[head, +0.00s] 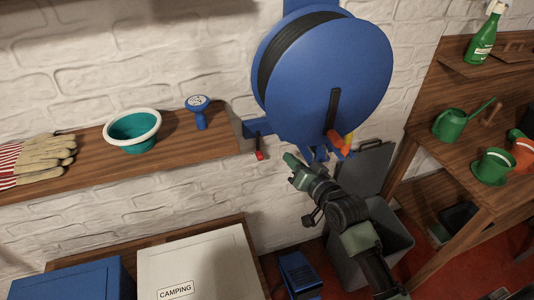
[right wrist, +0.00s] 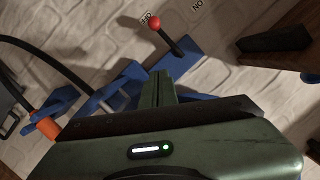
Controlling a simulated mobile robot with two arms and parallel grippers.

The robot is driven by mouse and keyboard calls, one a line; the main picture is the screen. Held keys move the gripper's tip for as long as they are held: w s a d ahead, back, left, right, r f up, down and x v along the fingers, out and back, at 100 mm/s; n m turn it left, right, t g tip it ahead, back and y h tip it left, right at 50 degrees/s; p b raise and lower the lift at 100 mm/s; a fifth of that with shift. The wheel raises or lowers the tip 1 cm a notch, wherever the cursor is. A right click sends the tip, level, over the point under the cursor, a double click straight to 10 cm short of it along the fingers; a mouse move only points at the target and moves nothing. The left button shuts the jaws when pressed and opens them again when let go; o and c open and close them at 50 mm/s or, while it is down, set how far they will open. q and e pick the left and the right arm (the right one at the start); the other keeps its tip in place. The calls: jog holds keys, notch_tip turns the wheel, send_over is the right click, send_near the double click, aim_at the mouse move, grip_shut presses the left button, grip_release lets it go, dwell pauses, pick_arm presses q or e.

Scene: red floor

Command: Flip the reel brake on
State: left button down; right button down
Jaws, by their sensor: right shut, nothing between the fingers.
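The blue hose reel (head: 345,75) is mounted on the white brick wall. Its brake lever with a red knob (head: 259,156) sticks out from a blue bracket (head: 258,127) at the reel's lower left. In the right wrist view the red knob (right wrist: 154,22) sits on a dark stem, over a small label that it partly covers. Another label, reading ON upside down (right wrist: 197,6), is on the wall to its right. My right gripper (head: 289,157) is shut and empty, to the right of the knob and apart from it. Its closed fingers (right wrist: 158,88) point toward the lever. My left gripper is out of view.
A wooden shelf (head: 80,165) at left holds gloves (head: 40,160), a bowl (head: 132,130) and a blue sprinkler-like item (head: 198,110). An orange nozzle (head: 337,142) hangs under the reel. A grey bin (head: 400,240) and a wooden bench (head: 440,170) stand at right.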

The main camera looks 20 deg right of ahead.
jog(key=w+a+f, duration=0.2)
jog(key=w, duration=0.2)
jog(key=w+a+f+p, duration=0.1)
jog(key=w+a+f, duration=0.1)
jog(key=w, duration=0.3)
jog(key=shift+w+f, duration=0.3)
jog(key=shift+f, duration=0.45)
